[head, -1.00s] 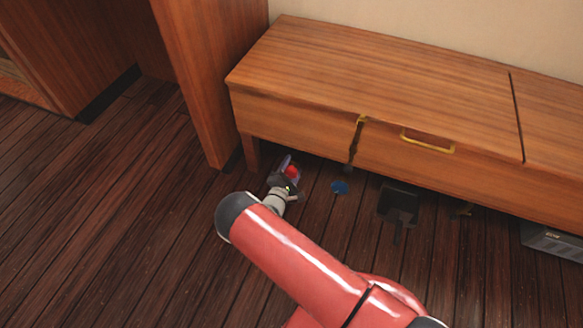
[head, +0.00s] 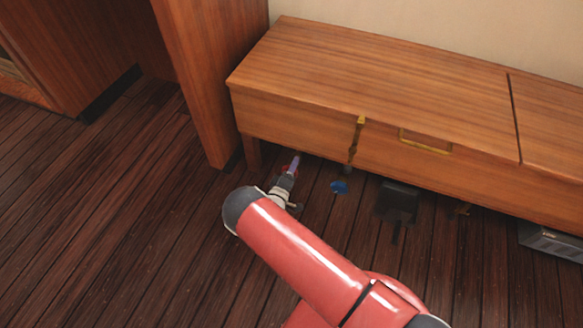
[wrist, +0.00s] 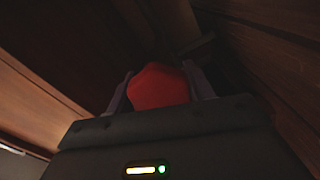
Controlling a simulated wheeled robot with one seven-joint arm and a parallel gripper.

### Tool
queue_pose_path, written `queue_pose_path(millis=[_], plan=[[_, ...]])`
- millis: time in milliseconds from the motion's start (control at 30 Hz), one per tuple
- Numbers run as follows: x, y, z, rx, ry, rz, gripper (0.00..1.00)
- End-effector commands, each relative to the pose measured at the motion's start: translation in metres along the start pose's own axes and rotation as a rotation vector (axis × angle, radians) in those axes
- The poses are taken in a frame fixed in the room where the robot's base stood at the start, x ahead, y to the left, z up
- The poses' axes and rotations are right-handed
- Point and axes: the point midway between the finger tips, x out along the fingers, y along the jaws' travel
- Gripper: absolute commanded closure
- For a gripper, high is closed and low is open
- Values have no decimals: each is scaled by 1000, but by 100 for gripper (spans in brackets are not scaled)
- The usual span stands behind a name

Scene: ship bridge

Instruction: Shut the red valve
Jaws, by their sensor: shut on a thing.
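The red valve (wrist: 160,86) shows in the wrist view as a rounded red shape between the two fingers of my gripper (wrist: 160,92). The fingers are shut on it, one on each side. In the head view my gripper (head: 292,166) is low under the front edge of the wooden bench, near its left leg.
A wooden bench (head: 370,70) with a yellow handle (head: 425,142) overhangs the spot. A blue valve (head: 339,187) is just right of my gripper. A dark object (head: 398,202) and a grey box (head: 552,241) are further right. The plank floor at left is clear.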

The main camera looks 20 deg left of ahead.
Motion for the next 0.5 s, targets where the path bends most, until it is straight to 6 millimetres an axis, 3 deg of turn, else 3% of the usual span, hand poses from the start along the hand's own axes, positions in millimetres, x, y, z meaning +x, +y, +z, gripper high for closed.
queue_pose_path(millis=[500], plan=[[0,0,2,490,-4,-1,70]])
